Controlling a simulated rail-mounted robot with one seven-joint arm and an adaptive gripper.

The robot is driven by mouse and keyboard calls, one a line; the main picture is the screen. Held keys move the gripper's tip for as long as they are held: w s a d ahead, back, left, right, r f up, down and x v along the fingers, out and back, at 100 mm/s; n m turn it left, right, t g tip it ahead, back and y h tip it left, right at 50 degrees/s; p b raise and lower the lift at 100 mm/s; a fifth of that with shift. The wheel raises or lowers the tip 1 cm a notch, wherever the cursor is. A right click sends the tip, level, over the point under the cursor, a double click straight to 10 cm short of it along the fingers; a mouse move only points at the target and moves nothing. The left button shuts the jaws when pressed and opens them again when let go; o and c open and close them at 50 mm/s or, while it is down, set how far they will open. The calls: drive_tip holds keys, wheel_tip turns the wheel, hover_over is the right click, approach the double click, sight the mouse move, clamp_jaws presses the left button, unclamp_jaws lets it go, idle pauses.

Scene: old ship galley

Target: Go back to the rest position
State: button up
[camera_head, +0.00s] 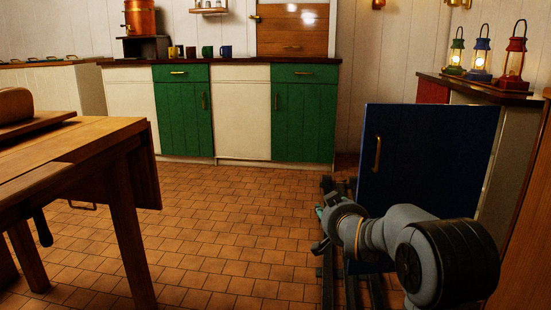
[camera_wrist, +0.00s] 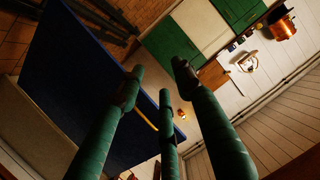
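My gripper (camera_wrist: 160,78) is open and empty, with its green fingers spread apart in the wrist view. In the head view, my arm reaches in from the lower right; most of the gripper is hidden behind the wrist, with only a bit of green (camera_head: 320,212) showing. A dark blue cabinet door (camera_head: 430,150) stands open beside and behind my arm, and it also shows in the wrist view (camera_wrist: 75,75). Its brass handle (camera_head: 377,153) is above my wrist in the head view. I see nothing held, and no contact with the door is clear.
Green, blue and red lanterns (camera_head: 481,55) stand on the right counter (camera_head: 440,80). A wooden table (camera_head: 75,150) is at the left. Green and cream cabinets (camera_head: 240,115) line the back, with mugs (camera_head: 207,51) on top. The tiled floor (camera_head: 220,230) between is clear.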

drive_tip(key=d+f+m+g+h, duration=0.1)
drive_tip(key=d+f+m, duration=0.3)
drive_tip(key=d, duration=0.5)
drive_tip(key=shift+s+f+h, duration=0.3)
drive_tip(key=shift+f+h, duration=0.6)
drive_tip(key=shift+f, duration=0.2)
drive_tip(key=shift+d+f, duration=0.1)
